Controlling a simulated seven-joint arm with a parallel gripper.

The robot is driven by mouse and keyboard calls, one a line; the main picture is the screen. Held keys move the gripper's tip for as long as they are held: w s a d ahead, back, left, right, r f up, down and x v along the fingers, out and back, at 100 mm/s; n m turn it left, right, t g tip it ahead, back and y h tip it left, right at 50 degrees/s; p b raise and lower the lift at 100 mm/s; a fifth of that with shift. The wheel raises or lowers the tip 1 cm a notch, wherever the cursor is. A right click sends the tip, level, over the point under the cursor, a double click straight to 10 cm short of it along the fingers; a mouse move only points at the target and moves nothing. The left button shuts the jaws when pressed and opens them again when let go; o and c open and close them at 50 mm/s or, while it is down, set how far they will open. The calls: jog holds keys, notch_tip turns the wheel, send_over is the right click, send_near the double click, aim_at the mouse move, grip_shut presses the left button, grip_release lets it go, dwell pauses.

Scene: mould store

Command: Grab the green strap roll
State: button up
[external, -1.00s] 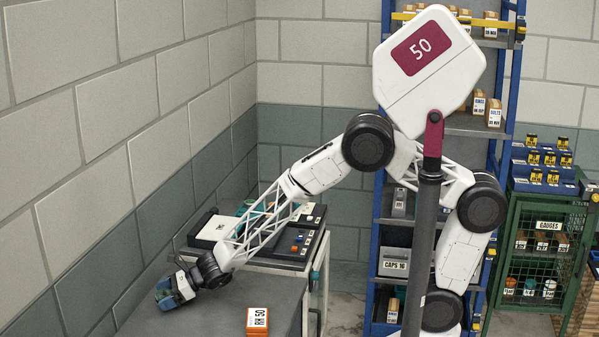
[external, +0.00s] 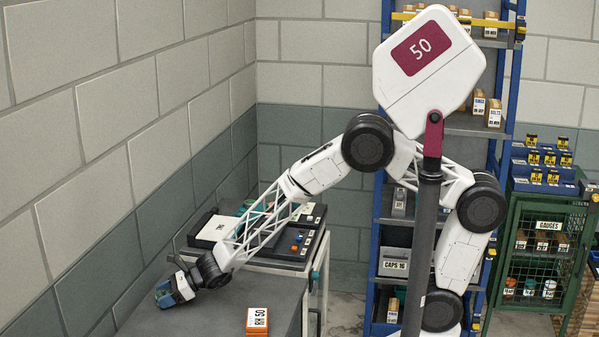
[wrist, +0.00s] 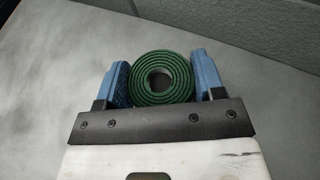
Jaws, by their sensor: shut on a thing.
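The green strap roll (wrist: 162,77) is a coiled band with an open centre, seen end-on in the wrist view. My gripper (wrist: 162,80) has its two blue fingers on either side of the roll, closed on it. In the external view my gripper (external: 168,294) is low over the grey bench top at the lower left. The roll is mostly hidden there by the fingers. I cannot tell whether the roll touches the bench.
A cart with a dark tray (external: 293,246) stands behind. The block wall (external: 75,260) is close on the left. Bare bench surrounds the gripper.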

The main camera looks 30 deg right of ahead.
jog(key=shift+r, duration=0.2)
jog(key=shift+r, duration=0.95)
jog(key=shift+s+d+r, duration=0.2)
jog(key=shift+d+r, duration=0.1)
jog(key=shift+r, duration=0.4)
jog(key=s+d, duration=0.3)
jog(key=d, duration=0.1)
jog(key=s+d+r, duration=0.1)
jog(key=s+d, duration=0.2)
jog(key=d, duration=0.1)
jog(key=s+d, duration=0.3)
jog(key=d, duration=0.1)
jog(key=shift+s+r, duration=0.2)
